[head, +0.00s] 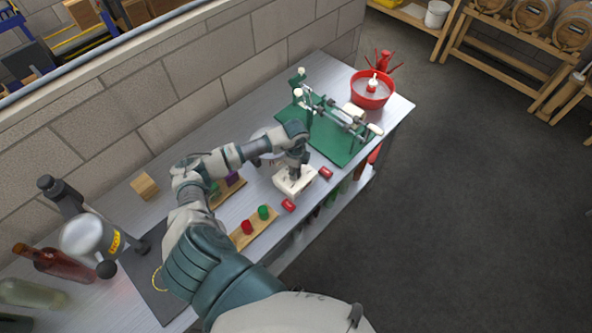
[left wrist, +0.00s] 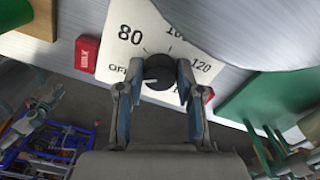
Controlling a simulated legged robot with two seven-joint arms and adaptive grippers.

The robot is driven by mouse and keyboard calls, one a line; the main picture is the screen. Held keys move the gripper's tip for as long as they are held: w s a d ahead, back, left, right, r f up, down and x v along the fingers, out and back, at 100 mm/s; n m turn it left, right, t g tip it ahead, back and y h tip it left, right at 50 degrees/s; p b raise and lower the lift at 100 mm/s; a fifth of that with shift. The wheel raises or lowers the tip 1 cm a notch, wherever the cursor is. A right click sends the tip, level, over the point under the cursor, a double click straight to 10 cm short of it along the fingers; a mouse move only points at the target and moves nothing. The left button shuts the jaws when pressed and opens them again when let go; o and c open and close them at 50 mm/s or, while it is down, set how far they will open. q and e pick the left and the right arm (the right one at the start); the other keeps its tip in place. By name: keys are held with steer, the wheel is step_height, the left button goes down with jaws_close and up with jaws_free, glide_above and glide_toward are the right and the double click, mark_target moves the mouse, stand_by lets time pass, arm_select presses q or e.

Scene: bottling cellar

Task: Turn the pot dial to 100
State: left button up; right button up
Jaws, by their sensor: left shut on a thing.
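The pot dial's white plate (head: 296,188) lies on the metal bench. My left gripper (head: 297,166) reaches down over it. In the left wrist view the plate (left wrist: 128,42) shows OFF, 80, 120 and a partly cut-off number between 80 and 120. Another number is mostly hidden behind a finger. The black knob (left wrist: 161,80) sits between the two fingertips of my left gripper (left wrist: 160,70), which is shut on it. A small pale mark shows on the knob's left side; its exact pointing is hard to tell. A grey round pot (left wrist: 240,25) stands beside the plate. My right gripper is out of view.
Red blocks (head: 288,206) and (head: 326,172) lie beside the plate. A green-based bottling device (head: 335,142) and a red basin (head: 371,98) stand farther right. A wooden tray with coloured pieces (head: 247,240) lies near the front edge.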

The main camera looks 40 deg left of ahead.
arm_select(q)
steer(key=shift+f+m, duration=0.15)
steer(key=shift+m, duration=0.25)
steer(key=shift+m+b, duration=0.35)
steer(key=shift+m, duration=0.15)
steer(key=m+b, duration=0.1)
steer(key=m, duration=0.2)
steer(key=shift+m, duration=0.3)
steer(key=m+b, duration=0.1)
steer(key=m, duration=0.1)
steer(key=shift+d+m, duration=0.15)
steer(key=shift+m, duration=0.25)
steer(key=m+b, duration=0.1)
steer(key=m, duration=0.1)
steer(key=shift+f+m+b, duration=0.1)
steer(key=shift+m+b, duration=0.2)
steer(key=shift+b, duration=0.05)
steer(key=m+b, duration=0.2)
steer(key=m, duration=0.3)
steer(key=shift+m, duration=0.3)
steer(key=m+b, duration=0.2)
steer(key=m, duration=0.3)
steer(key=shift+b, duration=0.35)
steer(key=shift+m, duration=0.6)
steer(key=shift+m+b, duration=0.5)
steer(key=shift+m, duration=0.2)
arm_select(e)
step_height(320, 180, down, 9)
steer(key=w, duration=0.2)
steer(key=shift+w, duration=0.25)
